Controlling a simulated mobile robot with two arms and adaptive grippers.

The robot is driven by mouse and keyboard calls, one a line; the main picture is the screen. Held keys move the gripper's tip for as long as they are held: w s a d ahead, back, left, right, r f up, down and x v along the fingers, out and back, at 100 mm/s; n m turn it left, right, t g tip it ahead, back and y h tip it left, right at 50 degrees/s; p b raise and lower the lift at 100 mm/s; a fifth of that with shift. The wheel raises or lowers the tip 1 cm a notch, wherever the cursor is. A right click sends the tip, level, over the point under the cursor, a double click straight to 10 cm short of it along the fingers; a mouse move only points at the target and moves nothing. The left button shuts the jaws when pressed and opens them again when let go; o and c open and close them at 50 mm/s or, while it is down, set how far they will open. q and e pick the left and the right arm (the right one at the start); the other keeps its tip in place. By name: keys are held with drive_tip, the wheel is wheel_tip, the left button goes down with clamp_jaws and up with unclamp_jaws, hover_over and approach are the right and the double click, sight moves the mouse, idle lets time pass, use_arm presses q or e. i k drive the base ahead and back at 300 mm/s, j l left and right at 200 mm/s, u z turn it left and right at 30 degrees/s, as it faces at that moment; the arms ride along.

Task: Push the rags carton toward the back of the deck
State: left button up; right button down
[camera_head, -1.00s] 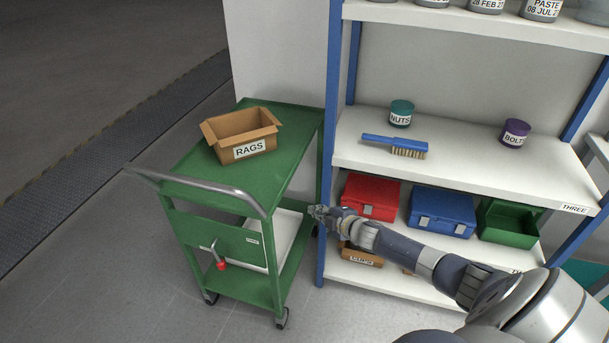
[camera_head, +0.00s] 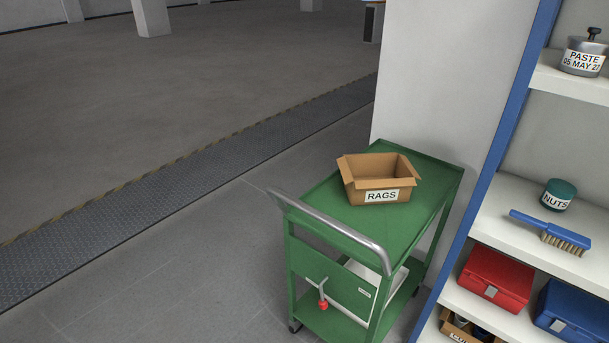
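The rags carton (camera_head: 379,179) is an open brown cardboard box with a white RAGS label on its near side and its flaps spread. It sits upright on the top deck (camera_head: 432,190) of a green cart, toward the left part of the deck. Bare green deck shows in front of it, to its right and a little behind it. Neither of my grippers is in view, and nothing touches the carton.
A grey handle bar (camera_head: 330,229) runs along the cart's near side. A blue-framed shelf (camera_head: 486,164) with a nuts tin (camera_head: 558,195), a brush (camera_head: 551,232) and a red case (camera_head: 494,279) stands close on the right. A white wall (camera_head: 440,85) rises behind the cart. Open floor lies left.

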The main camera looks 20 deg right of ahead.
sight(387, 177)
drive_tip(key=i+j+u, duration=0.45)
drive_tip(key=i, duration=0.4)
drive_tip(key=i+u, duration=0.4)
drive_tip(key=i, duration=0.5)
drive_tip(key=i+z, duration=1)
drive_tip(key=z, duration=0.15)
drive_tip(key=i+j+z, duration=0.25)
drive_tip(key=z, duration=0.15)
